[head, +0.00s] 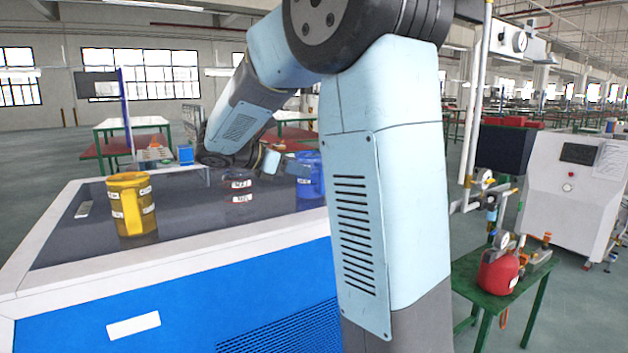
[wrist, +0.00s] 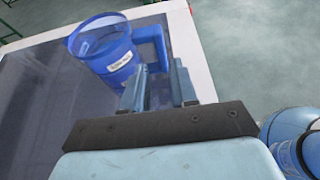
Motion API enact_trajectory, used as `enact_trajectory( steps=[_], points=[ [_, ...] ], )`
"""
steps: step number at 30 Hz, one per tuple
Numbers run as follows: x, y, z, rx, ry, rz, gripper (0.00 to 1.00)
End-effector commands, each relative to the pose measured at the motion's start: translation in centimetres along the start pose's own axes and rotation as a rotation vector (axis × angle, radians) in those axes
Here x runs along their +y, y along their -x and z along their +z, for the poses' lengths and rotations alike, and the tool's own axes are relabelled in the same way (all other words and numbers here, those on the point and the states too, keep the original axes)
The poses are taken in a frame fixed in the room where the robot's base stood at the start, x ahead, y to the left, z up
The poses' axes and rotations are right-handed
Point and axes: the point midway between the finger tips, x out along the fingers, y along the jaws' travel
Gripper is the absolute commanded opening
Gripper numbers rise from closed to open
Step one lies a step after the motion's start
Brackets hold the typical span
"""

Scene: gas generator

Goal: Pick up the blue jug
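The blue jug (head: 311,178) stands upright at the far right part of the dark generator top in the head view, partly behind my arm. In the wrist view the blue jug (wrist: 102,50) is at the upper left, its open mouth showing, with its handle (wrist: 152,44) towards the right. My gripper (wrist: 157,84) is open, with its two fingers apart. In the picture the handle lines up with the gap between the fingertips. I cannot tell whether it is between them or just beyond. The fingers are not clear in the head view.
A red can (head: 497,272) sits on a green table at the right. The light border of the top runs close beside the blue jug's handle.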

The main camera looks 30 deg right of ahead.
Motion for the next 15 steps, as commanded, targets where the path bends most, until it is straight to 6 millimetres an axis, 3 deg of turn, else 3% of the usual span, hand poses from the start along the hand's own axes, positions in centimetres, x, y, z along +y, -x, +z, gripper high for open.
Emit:
enact_trajectory(
  steps=[10,15],
  points=[
    [0.0,-2.5,0.0,0.001,-0.001,-0.001,0.28],
    [-0.1,-4.9,-0.1,0.001,-0.001,-0.002,0.28]
  ],
)
